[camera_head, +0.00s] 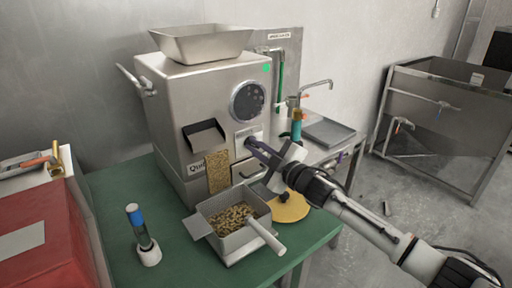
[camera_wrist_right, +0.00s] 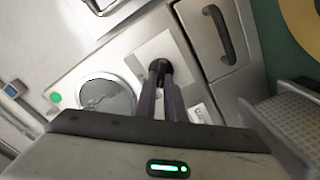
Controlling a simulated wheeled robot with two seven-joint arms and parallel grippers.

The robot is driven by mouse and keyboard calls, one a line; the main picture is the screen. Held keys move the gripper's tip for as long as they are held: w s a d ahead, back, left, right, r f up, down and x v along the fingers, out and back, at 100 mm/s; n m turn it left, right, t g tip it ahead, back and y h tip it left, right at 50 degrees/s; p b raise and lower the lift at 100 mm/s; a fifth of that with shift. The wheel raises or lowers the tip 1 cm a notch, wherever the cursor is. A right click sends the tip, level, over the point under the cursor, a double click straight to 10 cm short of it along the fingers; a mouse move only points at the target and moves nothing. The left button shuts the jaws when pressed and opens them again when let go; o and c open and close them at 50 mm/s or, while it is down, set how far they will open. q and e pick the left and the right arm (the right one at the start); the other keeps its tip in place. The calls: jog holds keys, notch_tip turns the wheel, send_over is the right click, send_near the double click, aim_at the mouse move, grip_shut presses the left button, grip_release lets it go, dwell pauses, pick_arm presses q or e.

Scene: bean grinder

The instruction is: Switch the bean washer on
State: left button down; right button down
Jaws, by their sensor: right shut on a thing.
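A steel machine (camera_head: 180,100) with a hopper on top stands on the green table. Its side has a round dark dial (camera_head: 247,101), a green light (camera_head: 267,68) and a pale plate (camera_head: 246,132) below the dial. My right gripper (camera_head: 251,143) is at this plate, its purple fingers close together. In the right wrist view the fingertips (camera_wrist_right: 160,72) are shut on a small black knob (camera_wrist_right: 160,63) on the plate (camera_wrist_right: 150,50), beside the dial (camera_wrist_right: 106,97). The fingers partly hide the knob. My left gripper is not in view.
A metal pan of beans (camera_head: 232,218) with a pale handle stands below the machine's spout. A yellow disc (camera_head: 290,207) lies beside it under my right arm. A blue-topped tool (camera_head: 142,235) stands at front left, near a red box (camera_head: 40,230). A steel sink (camera_head: 440,120) is at right.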

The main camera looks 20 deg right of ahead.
jog(key=shift+f, duration=0.1)
jog(key=c, duration=1.8)
grip_release()
jog(key=shift+c, duration=0.2)
jog(key=v, duration=1)
jog(key=shift+s, duration=0.15)
jog(key=shift+d, duration=0.1)
